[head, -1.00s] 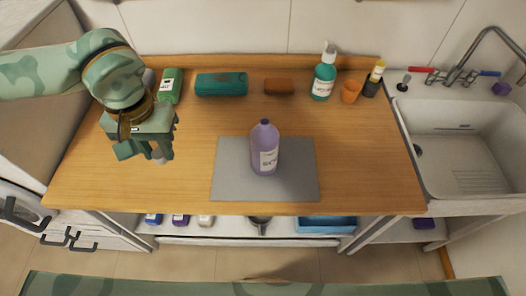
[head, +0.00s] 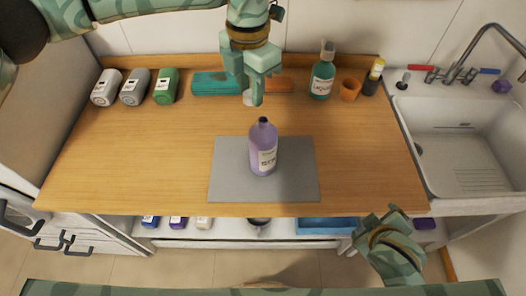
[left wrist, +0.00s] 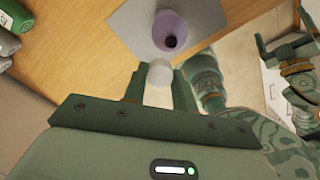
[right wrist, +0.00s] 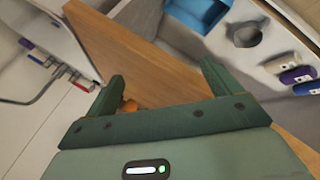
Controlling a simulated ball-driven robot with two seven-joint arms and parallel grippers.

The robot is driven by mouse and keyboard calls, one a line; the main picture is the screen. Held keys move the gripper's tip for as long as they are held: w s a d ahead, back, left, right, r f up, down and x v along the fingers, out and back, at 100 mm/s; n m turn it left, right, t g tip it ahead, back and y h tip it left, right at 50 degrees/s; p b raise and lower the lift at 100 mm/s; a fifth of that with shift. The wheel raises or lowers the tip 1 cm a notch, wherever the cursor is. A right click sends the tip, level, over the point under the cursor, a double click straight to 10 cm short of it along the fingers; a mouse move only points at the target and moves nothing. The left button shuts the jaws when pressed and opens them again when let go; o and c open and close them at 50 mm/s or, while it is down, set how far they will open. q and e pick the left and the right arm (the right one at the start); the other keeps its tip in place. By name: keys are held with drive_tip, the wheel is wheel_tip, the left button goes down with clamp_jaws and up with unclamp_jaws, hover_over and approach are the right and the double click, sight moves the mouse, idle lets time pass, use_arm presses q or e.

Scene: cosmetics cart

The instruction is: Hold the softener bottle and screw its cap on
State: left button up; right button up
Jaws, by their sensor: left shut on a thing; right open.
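The purple softener bottle (head: 263,152) stands upright and uncapped on the grey mat (head: 229,184); its dark open neck shows in the left wrist view (left wrist: 171,42). My left gripper (head: 251,90) is shut on a round white cap (left wrist: 159,84). In the head view it appears above and behind the bottle, with the cap partly hidden by a finger. The cap is apart from the neck. My right gripper (head: 378,217) is open and empty beyond the counter's front edge, right of the bottle. Its spread fingers show in the right wrist view (right wrist: 163,85).
White, grey and green containers (head: 134,87) lie at the back left. A teal box (head: 215,84), a teal pump bottle (head: 322,73) and an orange cup (head: 350,89) line the back. A sink (head: 460,160) is at right. The wooden counter (head: 130,165) is clear around the mat.

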sight(259, 138)
use_arm(q)
drive_tip(key=shift+w+d+r+n, duration=0.1)
drive_tip(key=shift+d+r+n, duration=0.1)
drive_tip(key=shift+d+n, duration=0.7)
drive_tip(key=shift+d+r+n, duration=0.1)
drive_tip(key=shift+d+n, duration=0.2)
drive_tip(key=shift+n, duration=0.2)
use_arm(e)
drive_tip(key=w+a+r+t+y, duration=0.1)
drive_tip(key=w+a+y, duration=0.1)
drive_tip(key=w+a, duration=0.1)
drive_tip(key=w+a+r+t+y, duration=0.2)
drive_tip(key=w+a, duration=0.1)
drive_tip(key=a, duration=0.2)
drive_tip(key=w+a+r+t+y, duration=0.1)
drive_tip(key=w+a+t+y, duration=0.1)
drive_tip(key=a, duration=0.2)
drive_tip(key=shift+w+r, duration=0.4)
drive_tip(key=w+a+r+t+y, duration=0.1)
drive_tip(key=a+r+t+y, duration=0.1)
drive_tip(key=a+y, duration=0.5)
drive_tip(key=shift+w+a+t, duration=0.2)
drive_tip(key=shift+a+t, duration=0.2)
drive_tip(key=shift+a, duration=0.55)
drive_tip(key=x, duration=1.2)
